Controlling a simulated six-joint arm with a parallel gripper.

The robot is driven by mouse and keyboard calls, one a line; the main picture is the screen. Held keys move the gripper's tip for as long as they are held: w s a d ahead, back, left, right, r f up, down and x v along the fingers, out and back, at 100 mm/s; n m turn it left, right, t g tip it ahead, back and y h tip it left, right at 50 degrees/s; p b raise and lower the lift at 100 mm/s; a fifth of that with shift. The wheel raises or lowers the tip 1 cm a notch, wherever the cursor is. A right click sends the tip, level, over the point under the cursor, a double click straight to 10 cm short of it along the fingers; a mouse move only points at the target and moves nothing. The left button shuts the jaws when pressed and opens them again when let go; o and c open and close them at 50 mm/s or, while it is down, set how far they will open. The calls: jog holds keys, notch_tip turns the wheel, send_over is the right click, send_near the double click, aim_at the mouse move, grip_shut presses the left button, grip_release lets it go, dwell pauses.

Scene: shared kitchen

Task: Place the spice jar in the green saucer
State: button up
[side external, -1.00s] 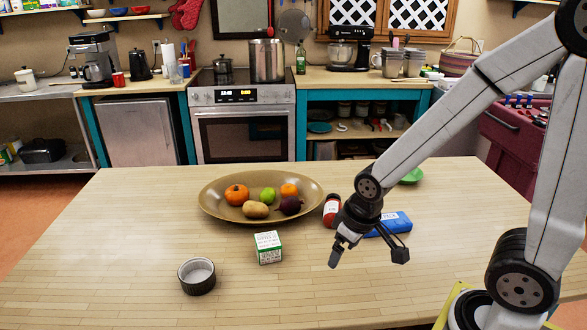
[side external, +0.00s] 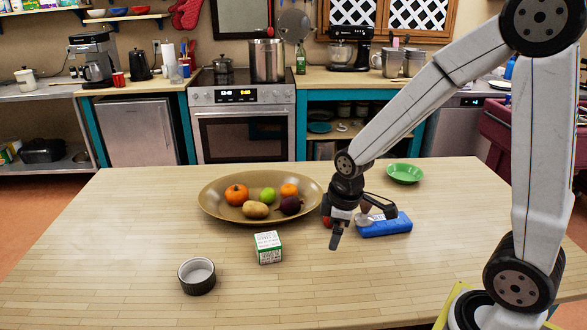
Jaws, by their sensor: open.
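The spice jar, a red bottle (side external: 327,222), is mostly hidden behind my gripper; only a bit of red shows beside it, to the right of the fruit platter. My gripper (side external: 360,228) is open, fingers pointing down and apart, in front of the jar and by the blue box. From this view I cannot tell whether the jar is between the fingers. The green saucer (side external: 405,174) lies at the back right of the table, and looks empty.
A blue box (side external: 385,227) lies right of my gripper, with a small pale and brown shape at its left end. A fruit platter (side external: 215,208), a small green-and-white carton (side external: 268,247) and a dark ramekin (side external: 197,277) stand left.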

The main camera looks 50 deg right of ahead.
jog(key=shift+w+d+f+n+g, duration=0.35)
jog(key=shift+w+d+n, duration=1.15)
jog(key=shift+d+n, duration=1.15)
jog(key=shift+w+d+f+n+g, duration=0.35)
jog(key=shift+w+d+n, duration=1.45)
jog(key=shift+n, duration=1.55)
jog(key=shift+w+d+f+n+g, duration=0.35)
jog(key=shift+w+d+n, duration=0.9)
jog(key=shift+d+n, duration=1.5)
jog(key=shift+a+n, duration=0.25)
jog(key=shift+w+f, duration=0.15)
jog(key=shift+f, duration=1.85)
jog(key=shift+w+f, duration=0.1)
jog(key=shift+f, duration=1.85)
grip_shut()
